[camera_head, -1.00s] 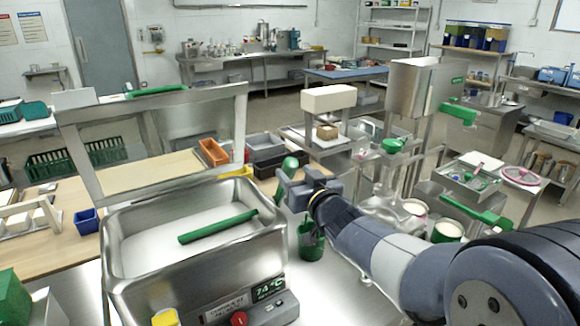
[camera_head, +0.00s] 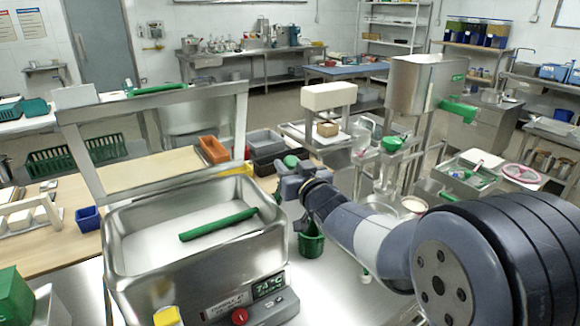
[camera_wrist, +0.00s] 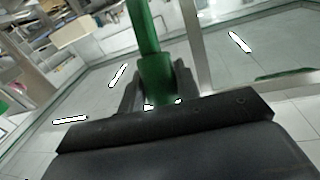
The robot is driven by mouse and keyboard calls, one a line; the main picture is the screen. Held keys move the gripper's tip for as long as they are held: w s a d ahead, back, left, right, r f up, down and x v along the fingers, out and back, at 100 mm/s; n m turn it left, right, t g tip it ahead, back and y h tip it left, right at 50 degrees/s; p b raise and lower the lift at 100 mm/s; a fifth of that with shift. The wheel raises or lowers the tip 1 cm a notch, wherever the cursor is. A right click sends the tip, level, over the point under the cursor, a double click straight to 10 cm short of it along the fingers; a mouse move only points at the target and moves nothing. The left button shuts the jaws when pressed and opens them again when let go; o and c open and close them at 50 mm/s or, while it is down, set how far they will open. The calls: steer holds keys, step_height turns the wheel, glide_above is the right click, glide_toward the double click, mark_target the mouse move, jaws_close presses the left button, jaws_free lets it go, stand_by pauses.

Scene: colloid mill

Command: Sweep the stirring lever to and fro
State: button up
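The stirring lever shows in the wrist view as a green rod (camera_wrist: 153,72) with a thicker collar, running up from between my fingers. My gripper (camera_wrist: 158,92) has a dark finger on each side of the collar and appears shut on it. In the head view my gripper (camera_head: 288,187) is right of the steel bath, and a green rounded end (camera_head: 291,161) shows just above it. The rest of the lever there is hidden by my gripper. A green cup-like part (camera_head: 311,241) is below my gripper.
The steel bath (camera_head: 270,240), with a green bar (camera_head: 218,224) across it and a 74 °C display, stands close on the left. Grey and orange bins (camera_head: 213,150) lie behind. A steel hopper machine (camera_head: 418,88) stands to the right, beyond my arm.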

jaws_close()
steer(key=shift+r, duration=0.1)
